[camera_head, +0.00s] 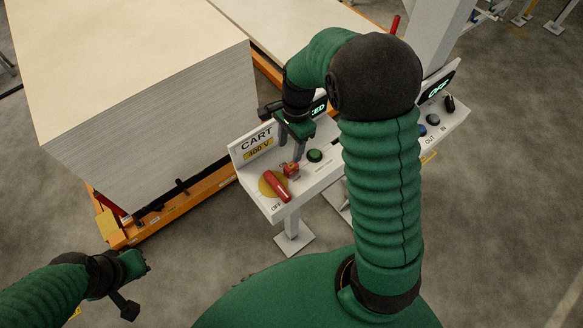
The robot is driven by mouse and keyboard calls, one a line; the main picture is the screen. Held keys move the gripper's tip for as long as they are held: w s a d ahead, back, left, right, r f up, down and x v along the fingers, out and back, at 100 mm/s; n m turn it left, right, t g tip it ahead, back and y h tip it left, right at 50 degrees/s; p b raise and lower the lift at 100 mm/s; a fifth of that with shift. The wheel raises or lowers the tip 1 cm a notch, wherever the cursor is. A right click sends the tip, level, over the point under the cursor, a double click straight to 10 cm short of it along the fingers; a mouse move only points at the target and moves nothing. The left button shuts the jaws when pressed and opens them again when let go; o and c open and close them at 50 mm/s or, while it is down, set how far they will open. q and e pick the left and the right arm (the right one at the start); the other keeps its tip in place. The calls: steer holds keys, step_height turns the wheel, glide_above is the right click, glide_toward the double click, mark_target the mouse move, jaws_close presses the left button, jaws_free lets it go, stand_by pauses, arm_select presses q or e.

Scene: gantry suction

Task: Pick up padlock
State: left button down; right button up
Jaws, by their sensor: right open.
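The padlock (291,170) looks like a small red block on the white CART panel (314,184), just beside the red rotary handle (277,188) on its yellow disc. My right gripper (297,151) is open and points down right above the padlock, with its fingers close to it. Whether the fingers touch the padlock cannot be told, and the gripper partly hides the panel behind. My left gripper (134,285) is low at the left, far from the panel, and its jaw opening is unclear.
A green button (314,155) sits right of the padlock. The upright CART 400 V sign (257,145) stands behind it. A tall stack of sheets (150,125) on an orange cart (165,220) fills the left. A second panel (440,127) is at the right, partly behind my arm.

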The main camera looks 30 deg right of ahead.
glide_above(291, 165)
steer(key=a, duration=0.1)
step_height(291, 165, down, 5)
steer(key=shift+w+f+p, duration=0.1)
steer(key=shift+p, duration=0.2)
steer(key=f+p, duration=0.1)
steer(key=f, duration=0.1)
steer(key=d+f+p, duration=0.1)
steer(key=f, duration=0.1)
steer(key=shift+s+d+f, duration=0.1)
steer(key=shift+s+f, duration=0.1)
steer(key=shift+f, duration=0.65)
steer(key=shift+r, duration=0.1)
steer(key=c, duration=0.6)
steer(key=shift+a, duration=0.2)
jaws_close()
steer(key=shift+d, duration=0.1)
